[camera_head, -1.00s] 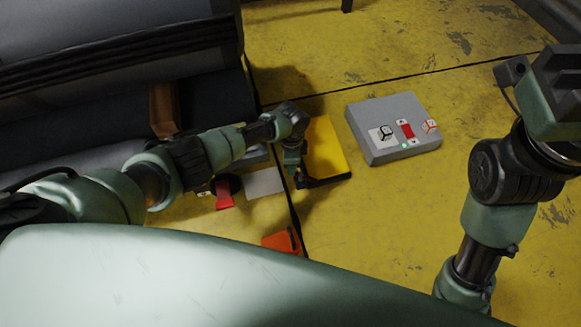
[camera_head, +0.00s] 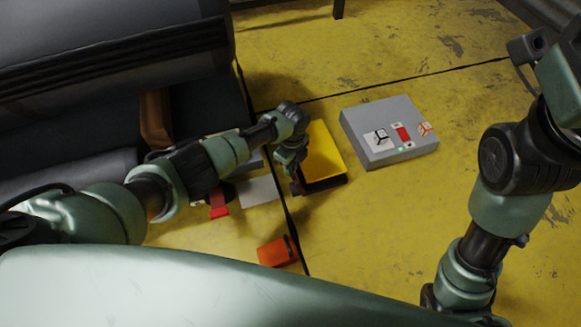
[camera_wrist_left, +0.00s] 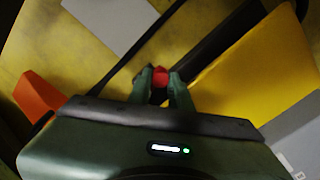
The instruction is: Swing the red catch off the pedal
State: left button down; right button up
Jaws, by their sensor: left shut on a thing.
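The yellow pedal (camera_head: 322,150) lies on the floor in the middle of the head view, with a dark edge along its near side. It also fills much of the right of the left wrist view (camera_wrist_left: 255,70). My left gripper (camera_head: 297,186) is at the pedal's near left corner. In the left wrist view its two fingers (camera_wrist_left: 164,82) are shut on the small red catch (camera_wrist_left: 160,76), beside the pedal's dark edge. In the head view the gripper hides the catch. My right arm shows at the right, but its fingers are out of frame.
A grey box (camera_head: 375,118) with a red switch and small labels stands right of the pedal. A light grey plate (camera_head: 258,191), a red strap-like piece (camera_head: 218,204) and an orange object (camera_head: 278,251) lie to the left and nearer.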

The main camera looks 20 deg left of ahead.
pick_arm(q)
jog(key=shift+d, duration=0.1)
dwell(0.4)
jog(key=c, duration=1.3)
grip_release()
jog(key=shift+r, duration=0.1)
